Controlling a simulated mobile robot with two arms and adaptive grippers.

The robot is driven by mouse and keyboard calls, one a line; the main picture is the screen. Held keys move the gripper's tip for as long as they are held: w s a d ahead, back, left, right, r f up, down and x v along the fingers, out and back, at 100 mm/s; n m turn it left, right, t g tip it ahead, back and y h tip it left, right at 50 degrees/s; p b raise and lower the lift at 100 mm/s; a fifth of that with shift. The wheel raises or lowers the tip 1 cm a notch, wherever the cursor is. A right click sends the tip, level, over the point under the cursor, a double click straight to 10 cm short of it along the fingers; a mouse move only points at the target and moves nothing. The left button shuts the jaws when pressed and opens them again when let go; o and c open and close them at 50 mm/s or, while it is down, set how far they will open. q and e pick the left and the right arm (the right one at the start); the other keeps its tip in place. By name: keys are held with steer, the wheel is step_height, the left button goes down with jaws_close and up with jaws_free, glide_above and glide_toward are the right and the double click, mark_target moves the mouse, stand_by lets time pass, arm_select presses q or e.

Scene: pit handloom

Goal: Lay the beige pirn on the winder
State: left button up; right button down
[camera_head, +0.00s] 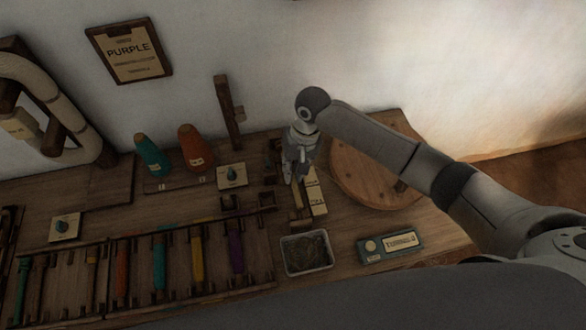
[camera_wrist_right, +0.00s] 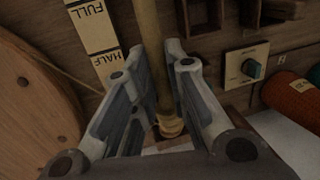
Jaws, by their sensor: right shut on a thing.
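My right gripper (camera_head: 290,180) is over the bench, between the small wooden brackets and the round wooden disc. It is shut on the beige pirn (camera_head: 297,200), whose lower part shows below the fingers. In the right wrist view the beige pirn (camera_wrist_right: 151,60) runs between the two fingers (camera_wrist_right: 160,85), its rounded end near the palm. Dark wooden brackets (camera_head: 268,199), which may be part of the winder, stand just left of the gripper; I cannot tell whether the pirn touches them. My left gripper is not in view.
A card marked FULL and HALF (camera_wrist_right: 95,30) lies beside the pirn. The round wooden disc (camera_head: 375,170) is to the right. A metal tray (camera_head: 306,268), a labelled box (camera_head: 390,246) and a rack of coloured pirns (camera_head: 160,293) lie nearer. Two cones (camera_head: 192,148) and a knob box (camera_head: 232,177) stand left.

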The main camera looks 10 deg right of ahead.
steer(key=shift+d+b+x, duration=0.2)
steer(key=shift+b+x, duration=0.6)
steer(key=shift+x, duration=0.2)
steer(key=shift+f, duration=0.2)
steer(key=shift+d+x, duration=0.15)
steer(key=shift+x, duration=0.55)
steer(key=shift+d+x, duration=0.15)
steer(key=shift+x, duration=0.6)
steer(key=shift+w, duration=0.15)
steer(key=c, duration=1.3)
jaws_free()
steer(key=shift+c, duration=0.2)
steer(key=o, duration=0.3)
